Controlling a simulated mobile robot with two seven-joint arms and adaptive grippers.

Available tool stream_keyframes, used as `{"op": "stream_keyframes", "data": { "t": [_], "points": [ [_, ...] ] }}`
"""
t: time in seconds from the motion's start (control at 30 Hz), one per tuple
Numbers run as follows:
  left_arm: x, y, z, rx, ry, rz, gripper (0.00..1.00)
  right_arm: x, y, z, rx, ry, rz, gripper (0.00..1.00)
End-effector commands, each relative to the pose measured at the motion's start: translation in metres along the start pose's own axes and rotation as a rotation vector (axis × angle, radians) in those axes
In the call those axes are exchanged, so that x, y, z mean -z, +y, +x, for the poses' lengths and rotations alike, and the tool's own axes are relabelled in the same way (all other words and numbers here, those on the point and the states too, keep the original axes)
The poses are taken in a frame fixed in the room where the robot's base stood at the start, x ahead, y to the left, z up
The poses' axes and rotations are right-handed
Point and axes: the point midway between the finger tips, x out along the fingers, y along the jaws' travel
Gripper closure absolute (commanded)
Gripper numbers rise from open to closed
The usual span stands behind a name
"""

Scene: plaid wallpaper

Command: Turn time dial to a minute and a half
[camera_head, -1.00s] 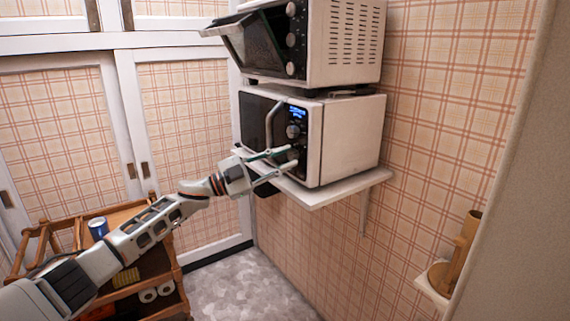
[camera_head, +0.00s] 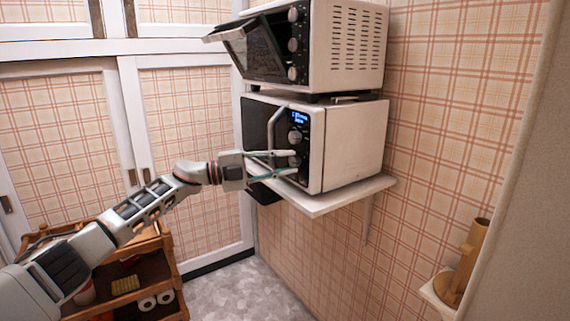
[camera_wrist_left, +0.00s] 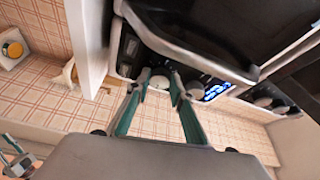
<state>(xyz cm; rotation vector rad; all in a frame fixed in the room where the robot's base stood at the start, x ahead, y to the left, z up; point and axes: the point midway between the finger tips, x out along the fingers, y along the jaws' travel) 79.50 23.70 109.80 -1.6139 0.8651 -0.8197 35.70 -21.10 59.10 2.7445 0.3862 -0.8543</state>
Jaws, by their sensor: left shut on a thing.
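The microwave (camera_head: 354,146) stands on a white wall shelf, its control panel at the front right. A lit blue display (camera_head: 298,117) tops the panel; its text is too small to read. Below it are an upper round dial (camera_head: 295,136) and a lower dial (camera_head: 295,161). My left gripper (camera_head: 294,162) reaches in from the left, its fingers on either side of the lower dial and shut on it. The dial's pointer is not readable.
A toaster oven (camera_head: 345,45) with its door tilted open sits on top of the microwave. The microwave's handle (camera_head: 272,125) rises just left of the panel. A wooden cart (camera_head: 150,270) stands below my left arm. The shelf edge (camera_head: 335,199) lies below the gripper.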

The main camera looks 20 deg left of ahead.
Motion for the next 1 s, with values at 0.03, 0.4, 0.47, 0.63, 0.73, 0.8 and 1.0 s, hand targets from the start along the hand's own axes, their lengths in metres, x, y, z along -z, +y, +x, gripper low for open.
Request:
{"op": "stream_keyframes", "data": {
  "t": [0.03,0.4,0.47,0.63,0.73,0.8,1.0],
  "points": [
    [0.0,0.001,0.0,-0.002,0.001,0.003,0.99,-0.001,0.0,0.0,0.001,-0.002,0.0,0.73],
    [0.001,0.001,0.0,-0.003,0.002,0.003,0.75,-0.002,-0.001,0.0,0.002,-0.004,0.0,0.73],
    [0.001,0.001,0.001,-0.003,0.002,0.003,0.61,-0.002,-0.001,0.0,0.002,-0.004,0.0,0.73],
    [0.001,0.001,0.0,-0.002,0.001,0.003,0.61,-0.002,-0.001,0.001,0.001,-0.003,0.0,0.73],
    [0.0,0.0,0.0,-0.002,0.001,0.003,0.61,0.0,0.0,0.001,0.001,0.0,-0.001,0.73],
    [0.0,0.0,0.0,-0.002,0.001,0.003,0.61,0.001,0.0,0.001,0.001,0.001,-0.003,0.73],
    [-0.001,0.001,-0.019,-0.003,-0.003,0.003,0.61,0.001,0.0,0.001,0.001,0.001,-0.001,0.73]
  ]
}}
